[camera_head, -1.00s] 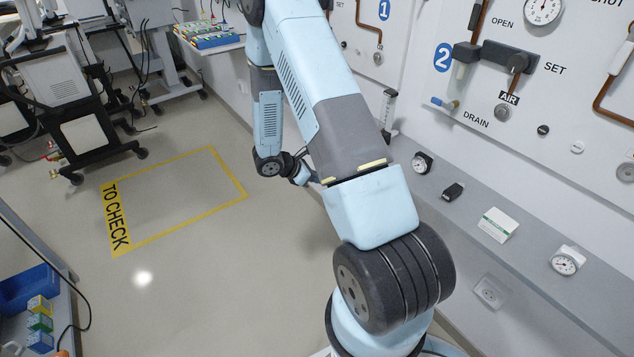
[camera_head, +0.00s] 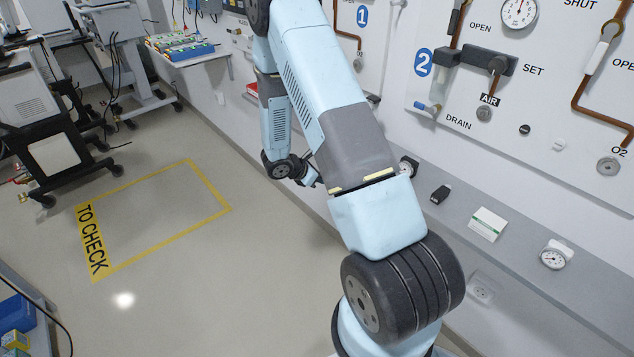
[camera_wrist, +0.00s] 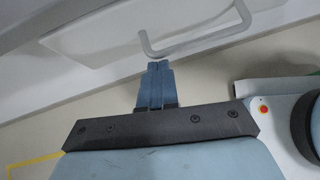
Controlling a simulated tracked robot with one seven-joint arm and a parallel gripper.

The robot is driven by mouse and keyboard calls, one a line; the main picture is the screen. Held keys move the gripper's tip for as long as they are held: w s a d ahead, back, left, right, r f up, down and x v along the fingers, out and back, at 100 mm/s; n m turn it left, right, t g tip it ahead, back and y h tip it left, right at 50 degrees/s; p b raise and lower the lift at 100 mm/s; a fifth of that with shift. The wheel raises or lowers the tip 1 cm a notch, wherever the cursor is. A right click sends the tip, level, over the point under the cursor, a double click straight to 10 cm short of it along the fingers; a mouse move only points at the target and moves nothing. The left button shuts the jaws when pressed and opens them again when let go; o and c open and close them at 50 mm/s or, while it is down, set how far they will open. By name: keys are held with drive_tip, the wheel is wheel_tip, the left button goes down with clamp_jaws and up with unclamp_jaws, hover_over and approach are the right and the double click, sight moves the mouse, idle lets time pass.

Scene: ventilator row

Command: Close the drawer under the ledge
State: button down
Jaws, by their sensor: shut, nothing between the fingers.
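In the wrist view, a pale panel (camera_wrist: 98,42), which looks like the drawer front, carries a bent grey bar handle (camera_wrist: 180,49). My gripper (camera_wrist: 159,65) is shut and empty, its two blue fingers together. The fingertips are close to the handle's bar; I cannot tell whether they touch it. How far the drawer stands out cannot be told here. In the head view, the grey ledge (camera_head: 590,301) runs along the wall at the right. My arm hides the drawer and most of my gripper there.
On the ledge are a black clip-like item (camera_head: 441,193), a white-green box (camera_head: 487,224) and a gauge (camera_head: 555,255). A wall socket (camera_head: 482,290) sits below. Equipment carts (camera_head: 50,150) stand at the left. The floor inside the yellow marking (camera_head: 155,240) is clear.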

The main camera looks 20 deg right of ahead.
drive_tip(key=shift+s+d, duration=0.2)
drive_tip(key=shift+d, duration=0.2)
drive_tip(key=a+r, duration=0.2)
drive_tip(key=a, duration=0.4)
drive_tip(key=a+r, duration=0.3)
drive_tip(key=a, duration=0.3)
drive_tip(key=shift+s+a+r, duration=0.15)
drive_tip(key=shift+s+r, duration=0.1)
drive_tip(key=shift+s, duration=0.05)
drive_tip(key=s+d+r+m+y, duration=0.15)
drive_tip(key=s+r+m, duration=0.3)
drive_tip(key=r, duration=0.65)
drive_tip(key=s+r+m+y, duration=0.2)
drive_tip(key=s+r+m, duration=0.25)
drive_tip(key=r, duration=0.65)
drive_tip(key=s+a+r+m+t+y, duration=0.2)
drive_tip(key=s+r+m, duration=0.3)
drive_tip(key=s+r, duration=0.3)
drive_tip(key=s+a+r+m+t+y, duration=0.2)
drive_tip(key=s+r+m+y, duration=0.2)
drive_tip(key=s+r, duration=0.3)
drive_tip(key=shift+s+r+m+t, duration=0.3)
drive_tip(key=shift+s+r+m, duration=0.15)
drive_tip(key=shift+s, duration=1.75)
